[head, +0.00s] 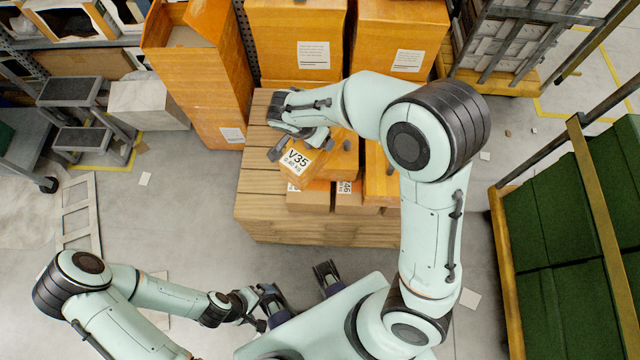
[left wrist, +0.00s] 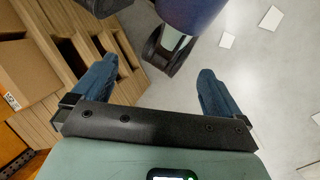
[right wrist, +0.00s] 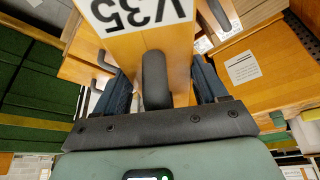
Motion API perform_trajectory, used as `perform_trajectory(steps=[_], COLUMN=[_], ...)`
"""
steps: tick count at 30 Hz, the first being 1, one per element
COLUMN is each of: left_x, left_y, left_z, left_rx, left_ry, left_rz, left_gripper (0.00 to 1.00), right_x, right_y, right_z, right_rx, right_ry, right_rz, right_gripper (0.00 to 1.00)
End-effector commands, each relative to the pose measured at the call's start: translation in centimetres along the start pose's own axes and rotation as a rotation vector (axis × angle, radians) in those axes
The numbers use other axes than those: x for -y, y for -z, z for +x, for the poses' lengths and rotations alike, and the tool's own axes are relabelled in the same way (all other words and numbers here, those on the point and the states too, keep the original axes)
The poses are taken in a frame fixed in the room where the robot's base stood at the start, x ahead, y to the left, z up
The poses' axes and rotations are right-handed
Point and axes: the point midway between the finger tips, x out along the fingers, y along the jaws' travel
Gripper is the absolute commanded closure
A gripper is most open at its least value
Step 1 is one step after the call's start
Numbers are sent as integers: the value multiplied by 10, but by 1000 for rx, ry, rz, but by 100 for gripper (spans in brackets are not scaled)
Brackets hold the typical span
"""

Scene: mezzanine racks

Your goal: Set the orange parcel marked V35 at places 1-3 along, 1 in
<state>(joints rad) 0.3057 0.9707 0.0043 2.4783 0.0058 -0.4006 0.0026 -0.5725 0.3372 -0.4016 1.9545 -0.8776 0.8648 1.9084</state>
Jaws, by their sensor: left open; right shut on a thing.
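The orange parcel marked V35 (head: 296,162) is held over the wooden pallet (head: 275,231), above some lower cartons. My right gripper (head: 300,147) is shut on it. In the right wrist view the parcel (right wrist: 150,45) sits between the fingers (right wrist: 162,85), its V35 label at the top. Whether its underside touches the cartons is hard to tell. My left gripper (head: 262,306) is open and empty near my base, in front of the pallet. In the left wrist view its fingers (left wrist: 157,88) are spread wide with nothing between them.
Smaller cartons (head: 308,199) lie on the pallet's front right, one with a partly hidden label. Tall orange cartons (head: 207,80) stand behind and left. A green-loaded cart (head: 545,250) is at right. Step stools (head: 75,92) stand at left. Floor before the pallet is mostly clear.

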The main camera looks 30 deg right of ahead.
Motion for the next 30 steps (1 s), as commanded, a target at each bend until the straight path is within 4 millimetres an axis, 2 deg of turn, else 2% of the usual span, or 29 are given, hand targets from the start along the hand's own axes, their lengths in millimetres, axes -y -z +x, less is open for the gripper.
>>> perform_trajectory(steps=[1, 3, 6, 10, 14, 27, 30], left_x=[8, 12, 17, 19, 19, 22, 23], left_y=[0, 2, 4, 6, 8, 21, 26], left_z=[22, 36, 50, 58, 62, 82, 86], left_rx=[0, -4, -8, -11, -14, -49, -62], left_ry=[1, 1, 1, 0, -1, -9, -9], left_rz=[-2, -2, -3, -2, -2, 2, 1], left_gripper=[0, 0, 0, 0, 0, 0, 0], right_x=[-4, -11, -19, -25, -27, -28, -27], right_y=[-9, -13, -19, -24, -30, -73, -80], right_z=[12, 12, 8, 2, 9, 112, 129], right_rx=[-1, 1, 3, 4, 2, 2, 3], right_ry=[-64, -158, -266, -348, -379, -382, -379], right_rz=[161, 392, 646, 835, 900, 900, 900], right_gripper=[99, 99, 99, 99, 99, 99, 99])
